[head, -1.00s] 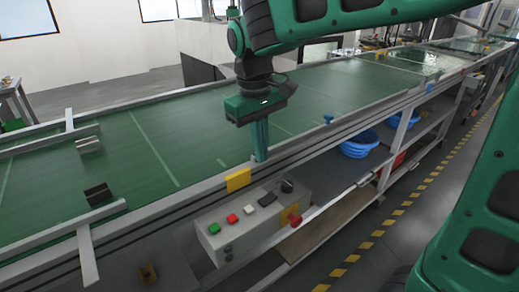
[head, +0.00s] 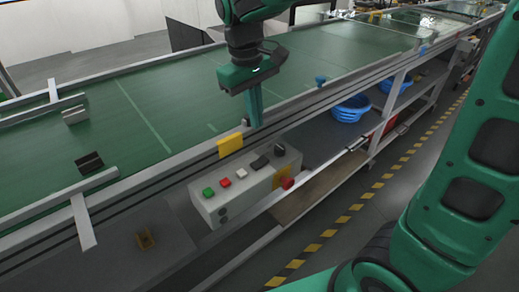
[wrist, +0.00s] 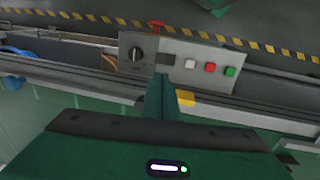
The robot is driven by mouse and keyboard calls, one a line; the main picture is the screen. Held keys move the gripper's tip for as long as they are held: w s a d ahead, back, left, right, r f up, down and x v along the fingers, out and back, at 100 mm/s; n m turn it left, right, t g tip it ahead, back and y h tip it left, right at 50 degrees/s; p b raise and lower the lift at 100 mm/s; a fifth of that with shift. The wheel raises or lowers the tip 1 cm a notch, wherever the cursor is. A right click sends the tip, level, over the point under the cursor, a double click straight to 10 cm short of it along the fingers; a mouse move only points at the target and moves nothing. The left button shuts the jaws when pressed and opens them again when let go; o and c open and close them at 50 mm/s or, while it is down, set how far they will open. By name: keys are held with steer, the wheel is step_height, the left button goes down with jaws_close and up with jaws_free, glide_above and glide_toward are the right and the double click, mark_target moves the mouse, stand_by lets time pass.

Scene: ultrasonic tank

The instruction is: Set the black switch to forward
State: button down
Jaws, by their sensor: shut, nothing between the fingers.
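A pale grey control box (head: 213,217) is fixed along the conveyor's front side. On its top are a black round knob (head: 279,149) at the right end and a black rectangular switch (head: 260,162) beside it. The wrist view also shows the knob (wrist: 136,54), with a light pointer line, and the black rectangle (wrist: 166,59). My gripper (head: 256,122) is shut and empty, pointing down above the conveyor's near rail, behind the box. In the wrist view its fingertips (wrist: 161,78) appear just below the black rectangle, apart from it.
White (head: 242,173), red (head: 225,182) and green (head: 208,192) buttons share the box top. A yellow block (head: 230,145) stands on the rail near my gripper. Blue baskets (head: 351,108) sit on the lower shelf.

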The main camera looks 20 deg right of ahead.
mark_target(262, 158)
steer(key=f, duration=0.4)
steer(key=d+f, duration=0.1)
steer(key=f, duration=0.7)
steer(key=shift+w+d, duration=0.25)
steer(key=shift+d, duration=0.05)
